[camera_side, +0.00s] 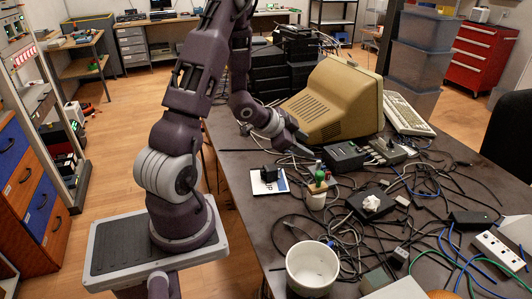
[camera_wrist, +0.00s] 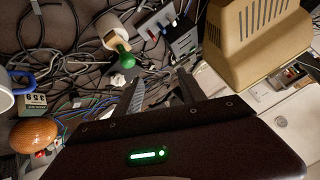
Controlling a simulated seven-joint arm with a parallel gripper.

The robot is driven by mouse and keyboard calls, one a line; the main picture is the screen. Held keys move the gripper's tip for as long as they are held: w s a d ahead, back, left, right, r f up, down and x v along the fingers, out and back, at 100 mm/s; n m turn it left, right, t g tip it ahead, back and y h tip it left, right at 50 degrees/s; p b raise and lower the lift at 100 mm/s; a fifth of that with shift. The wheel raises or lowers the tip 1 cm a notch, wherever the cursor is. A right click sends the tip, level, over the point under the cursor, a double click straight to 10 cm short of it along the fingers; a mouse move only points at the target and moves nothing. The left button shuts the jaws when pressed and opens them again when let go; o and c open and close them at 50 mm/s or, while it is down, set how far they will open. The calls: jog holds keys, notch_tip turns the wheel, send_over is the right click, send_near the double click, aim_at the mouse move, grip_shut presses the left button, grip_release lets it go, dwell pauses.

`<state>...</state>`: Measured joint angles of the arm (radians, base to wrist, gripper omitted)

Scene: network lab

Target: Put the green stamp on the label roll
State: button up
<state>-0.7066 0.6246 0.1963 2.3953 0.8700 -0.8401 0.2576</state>
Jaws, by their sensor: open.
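The green stamp (camera_side: 319,176) has a round green knob and appears to stand upright on the pale label roll (camera_side: 316,201), near the middle of the cluttered table. In the wrist view the stamp's green knob (camera_wrist: 127,60) points toward the camera, with the roll (camera_wrist: 106,24) behind its base. The exact contact between them is hard to see. My gripper (camera_side: 303,147) is open and empty, above and behind the stamp in the side view. In the wrist view my two fingertips (camera_wrist: 160,76) are apart, to the right of the knob, and not touching it.
Cables and small boxes cover much of the table. A beige monitor (camera_side: 331,98) stands behind, a dark box (camera_side: 346,157) sits near my gripper, and a white mug (camera_side: 312,268) is at the front. A brown rounded object (camera_wrist: 35,134) is at the wrist view's lower left.

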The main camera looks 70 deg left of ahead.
jog(key=s+d+r+n+g+y, duration=0.1)
jog(key=s+d+r+n, duration=0.15)
jog(key=d+r, duration=0.4)
jog(key=s+d+r+n+g+y, duration=0.1)
jog(key=s+d+r, duration=0.25)
jog(key=r, duration=0.55)
jog(key=s+d+r+g+h, duration=0.2)
jog(key=s+d+h, duration=0.1)
jog(key=s+d, duration=1)
jog(key=shift+s+d+r, duration=0.25)
jog(key=shift+s+r, duration=0.1)
jog(key=shift+s, duration=0.65)
jog(key=shift+n, duration=0.25)
